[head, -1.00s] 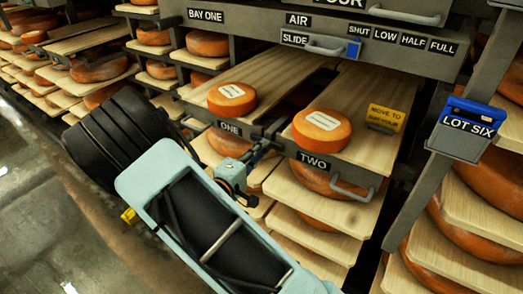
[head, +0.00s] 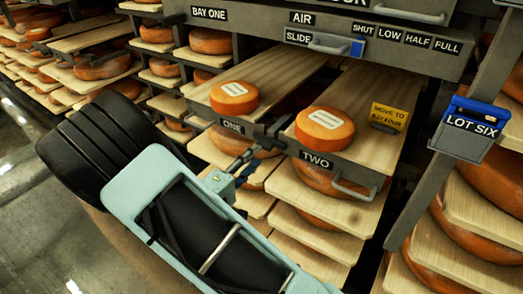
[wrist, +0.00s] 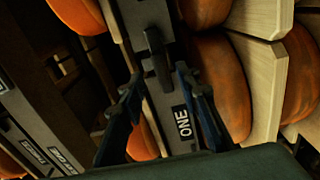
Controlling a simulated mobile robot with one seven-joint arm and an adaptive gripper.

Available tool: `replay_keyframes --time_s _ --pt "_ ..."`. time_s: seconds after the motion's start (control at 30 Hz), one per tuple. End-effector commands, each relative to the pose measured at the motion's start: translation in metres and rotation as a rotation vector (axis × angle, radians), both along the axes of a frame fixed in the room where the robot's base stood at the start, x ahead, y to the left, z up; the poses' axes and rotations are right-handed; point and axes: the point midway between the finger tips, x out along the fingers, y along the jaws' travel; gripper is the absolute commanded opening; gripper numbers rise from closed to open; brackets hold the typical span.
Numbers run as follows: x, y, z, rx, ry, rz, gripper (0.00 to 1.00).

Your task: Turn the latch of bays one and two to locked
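In the head view, bay one's board (head: 265,72) and bay two's board (head: 362,110) lie side by side on the rack, each with an orange cheese wheel near its front. A dark latch (head: 270,132) sits between the ONE and TWO labels. In the wrist view the latch (wrist: 154,42) is a dark bar on a grey plate beside the ONE label (wrist: 183,123). My gripper (head: 246,170) is just below and in front of the latch. The wrist view shows my gripper (wrist: 163,88) with two fingers apart and nothing between them. I cannot tell the latch's exact setting.
A slide bar (head: 345,48) with SHUT, LOW, HALF and FULL labels is above. A yellow MOVE TO BAY FOUR tag (head: 388,116) stands at bay two. A blue LOT SIX bin (head: 473,117) hangs at right. Loaded shelves lie below; the floor (head: 35,220) at left is clear.

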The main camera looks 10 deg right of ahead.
Motion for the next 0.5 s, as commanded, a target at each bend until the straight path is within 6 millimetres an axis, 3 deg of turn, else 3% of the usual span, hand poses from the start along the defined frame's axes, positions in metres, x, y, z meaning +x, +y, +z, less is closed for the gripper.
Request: replay_keyframes --time_s 0.23,0.5 --pt "-0.033 0.034 0.000 0.000 0.000 0.002 0.30" --pt "-0.045 0.044 0.000 0.000 0.000 -0.001 0.30"
